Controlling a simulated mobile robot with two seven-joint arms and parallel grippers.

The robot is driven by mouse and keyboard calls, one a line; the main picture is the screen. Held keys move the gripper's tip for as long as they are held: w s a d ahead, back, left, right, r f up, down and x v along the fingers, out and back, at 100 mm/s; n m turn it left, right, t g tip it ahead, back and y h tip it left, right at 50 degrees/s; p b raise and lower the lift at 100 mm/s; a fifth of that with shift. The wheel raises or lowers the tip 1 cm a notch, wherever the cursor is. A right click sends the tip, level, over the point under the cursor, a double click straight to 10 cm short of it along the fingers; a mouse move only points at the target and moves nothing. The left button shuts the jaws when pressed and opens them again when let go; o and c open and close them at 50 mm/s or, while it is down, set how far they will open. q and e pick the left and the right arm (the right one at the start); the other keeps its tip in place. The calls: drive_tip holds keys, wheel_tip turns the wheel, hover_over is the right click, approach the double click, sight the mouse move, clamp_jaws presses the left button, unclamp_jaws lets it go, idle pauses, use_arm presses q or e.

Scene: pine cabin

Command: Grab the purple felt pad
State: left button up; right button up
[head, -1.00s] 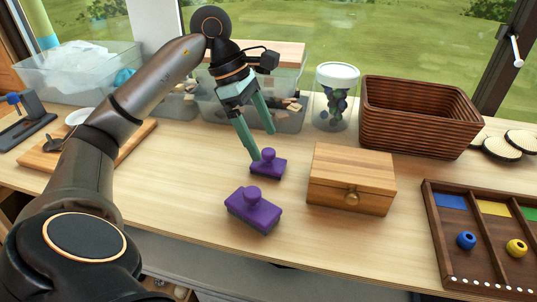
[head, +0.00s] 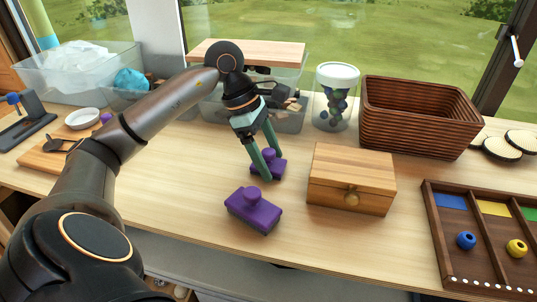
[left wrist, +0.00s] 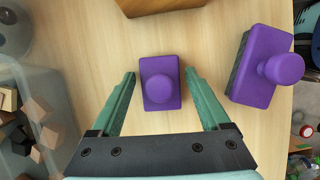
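Two purple pads with round knobs on top stand on the wooden bench. The smaller purple pad (head: 257,166) is behind the larger purple pad (head: 253,210), which has a grey underside. My left gripper (head: 276,165) is open and points down at the smaller pad. In the left wrist view the smaller pad (left wrist: 160,83) lies between the two green fingers, with a gap on each side. The larger pad (left wrist: 262,65) is to the right there, outside the fingers. The fingers partly hide the smaller pad in the head view. My right gripper is not in view.
A wooden box (head: 350,180) with a round knob stands just right of the pads. Behind are a clear bin (head: 290,118), a lidded jar (head: 336,97) and a wicker basket (head: 415,118). A sorting tray (head: 480,240) is at right.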

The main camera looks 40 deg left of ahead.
use_arm(q)
drive_tip(key=c, duration=1.1)
drive_tip(key=shift+r, duration=0.1)
